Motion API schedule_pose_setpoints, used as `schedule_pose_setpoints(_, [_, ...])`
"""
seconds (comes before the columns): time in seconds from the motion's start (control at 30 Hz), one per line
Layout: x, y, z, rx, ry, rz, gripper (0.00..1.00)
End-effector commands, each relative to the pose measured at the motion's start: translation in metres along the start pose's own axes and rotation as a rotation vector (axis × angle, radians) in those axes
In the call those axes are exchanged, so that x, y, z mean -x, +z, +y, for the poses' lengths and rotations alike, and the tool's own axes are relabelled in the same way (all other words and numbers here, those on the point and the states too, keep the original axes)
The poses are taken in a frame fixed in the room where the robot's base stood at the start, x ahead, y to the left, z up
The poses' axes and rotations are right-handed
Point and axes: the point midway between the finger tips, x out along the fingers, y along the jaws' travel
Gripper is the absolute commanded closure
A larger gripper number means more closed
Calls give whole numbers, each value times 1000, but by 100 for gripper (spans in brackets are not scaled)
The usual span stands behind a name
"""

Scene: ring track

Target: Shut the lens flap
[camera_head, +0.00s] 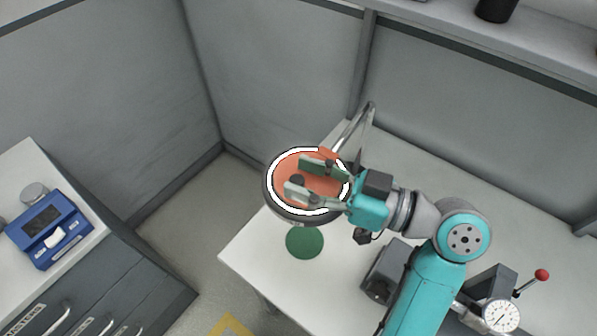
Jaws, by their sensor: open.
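A ring magnifier lamp has a white ring (273,196) with a dark rim. Its orange lens flap (285,168) lies over the area inside the ring, and its upper right edge overlaps the white band. I cannot tell whether the flap is fully flat. A dark round knob (297,181) shows on the flap. My gripper (295,175) is open above the flap, its fingers pointing left, one on each side of the knob. Whether the fingers touch the knob or flap is unclear. My gripper hides the right part of the lamp.
The lamp's bent metal arm (366,122) rises behind it. A green disc (305,242) lies on the white table (262,248) below. A dial gauge (501,316) with a red-knobbed lever stands at lower right. A blue device (46,229) sits on the left cabinet. Grey walls stand behind.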

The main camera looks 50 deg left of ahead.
Motion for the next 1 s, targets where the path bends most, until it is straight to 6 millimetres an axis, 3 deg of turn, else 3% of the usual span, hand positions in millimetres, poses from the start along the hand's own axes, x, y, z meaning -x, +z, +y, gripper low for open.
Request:
schedule_pose_setpoints(0.3, [63, 0, 1, 0, 5, 0, 51])
schedule_pose_setpoints(0.5, [93, 0, 1, -1, 3, -1, 51])
schedule_pose_setpoints(0.7, [105, 0, 0, 0, 1, 0, 51])
schedule_pose_setpoints(1.0, [105, 0, 0, 0, 0, -1, 51])
